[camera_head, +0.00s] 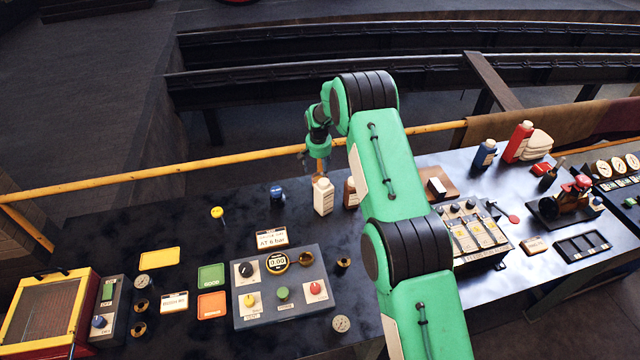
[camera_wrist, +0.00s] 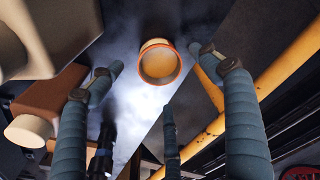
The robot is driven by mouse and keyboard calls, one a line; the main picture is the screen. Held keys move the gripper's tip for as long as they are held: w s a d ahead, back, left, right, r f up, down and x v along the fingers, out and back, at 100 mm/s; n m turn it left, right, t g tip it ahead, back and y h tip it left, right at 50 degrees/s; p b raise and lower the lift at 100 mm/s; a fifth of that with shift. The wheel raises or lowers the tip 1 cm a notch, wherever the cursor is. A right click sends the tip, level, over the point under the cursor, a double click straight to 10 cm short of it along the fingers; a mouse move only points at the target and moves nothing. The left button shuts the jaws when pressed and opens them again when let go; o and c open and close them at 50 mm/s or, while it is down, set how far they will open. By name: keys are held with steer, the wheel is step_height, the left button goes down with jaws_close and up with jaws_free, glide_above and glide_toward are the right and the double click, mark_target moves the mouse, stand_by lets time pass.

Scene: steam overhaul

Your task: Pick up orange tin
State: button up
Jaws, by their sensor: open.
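The orange tin (camera_wrist: 160,64) shows in the wrist view as a small round shape with an orange rim and a paler, tan-orange inside. It stands on the dark bench top. My gripper (camera_wrist: 156,62) is open, with its blue-grey ribbed fingers spread to the left and right of the tin and a third finger below it in the picture. The tin appears beyond the fingertips, and I cannot tell the exact gap. In the head view my gripper (camera_head: 318,160) hangs over the back edge of the bench, and the tin is mostly hidden there.
A white bottle (camera_head: 323,196) and a brown bottle (camera_head: 350,193) stand close to my gripper; they fill the left of the wrist view. A blue-capped jar (camera_head: 277,194) is to their left. A yellow rail (camera_head: 150,177) runs behind the bench. A control box (camera_head: 283,287) sits in front.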

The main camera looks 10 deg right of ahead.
mark_target(320, 177)
steer(key=shift+f, duration=0.45)
steer(key=shift+w+d+f+p, duration=0.1)
steer(key=shift+w+f+p, duration=0.1)
steer(key=shift+f, duration=1.1)
steer(key=shift+w+d+f+p, duration=0.1)
steer(key=shift+w+f+p, duration=0.1)
steer(key=shift+f, duration=1.05)
steer(key=shift+c, duration=0.6)
steer(key=c, duration=1.5)
steer(key=shift+r, duration=0.15)
steer(key=shift+r+b, duration=0.5)
steer(key=shift+r, duration=4.4)
